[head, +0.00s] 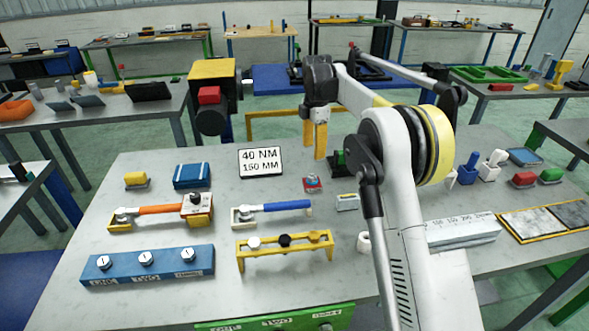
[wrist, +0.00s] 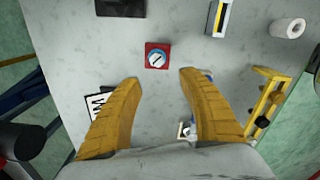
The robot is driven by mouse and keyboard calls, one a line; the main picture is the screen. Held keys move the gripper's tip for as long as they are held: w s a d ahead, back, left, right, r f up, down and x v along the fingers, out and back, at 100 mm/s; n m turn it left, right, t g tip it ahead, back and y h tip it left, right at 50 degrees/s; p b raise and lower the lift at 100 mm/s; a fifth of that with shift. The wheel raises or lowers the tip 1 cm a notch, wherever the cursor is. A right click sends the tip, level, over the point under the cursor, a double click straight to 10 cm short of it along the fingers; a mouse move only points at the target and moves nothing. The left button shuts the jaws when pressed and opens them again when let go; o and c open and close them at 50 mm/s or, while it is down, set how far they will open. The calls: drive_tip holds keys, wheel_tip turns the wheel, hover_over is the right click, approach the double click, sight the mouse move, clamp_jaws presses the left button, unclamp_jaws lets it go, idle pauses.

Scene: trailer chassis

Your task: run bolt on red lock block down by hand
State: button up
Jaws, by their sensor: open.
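The red lock block (head: 312,185) sits on the grey table, right of the blue-handled wrench. In the wrist view the red block (wrist: 150,66) lies ahead of my fingertips, roughly between their lines. A round bolt head (wrist: 157,58), blue-rimmed with a pale face and dark slot, sits on top of it. The bolt's seating depth cannot be told. My gripper (wrist: 158,76) is open and empty, its two yellow fingers spread wide. In the head view my gripper (head: 320,152) hangs above the table behind the block, apart from it.
A blue-handled wrench (head: 285,206) and an orange-handled wrench (head: 160,210) lie left of the block. A yellow rack (head: 285,250) with several knobs stands in front. The "40 NM 150 MM" sign (head: 261,162) stands behind left. A white roll (wrist: 289,28) is nearby.

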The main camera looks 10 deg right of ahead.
sight(311, 177)
drive_tip(key=shift+n, duration=0.3)
drive_tip(key=f+b, duration=0.1)
drive_tip(key=f, duration=0.3)
drive_tip(key=f+b, duration=0.1)
drive_tip(key=f, duration=0.3)
drive_tip(key=f+b, duration=0.1)
drive_tip(key=f, duration=0.2)
drive_tip(key=shift+w+a+f+b, duration=0.1)
drive_tip(key=shift+w+f+b, duration=0.25)
drive_tip(key=shift+f+b, duration=0.05)
clamp_jaws()
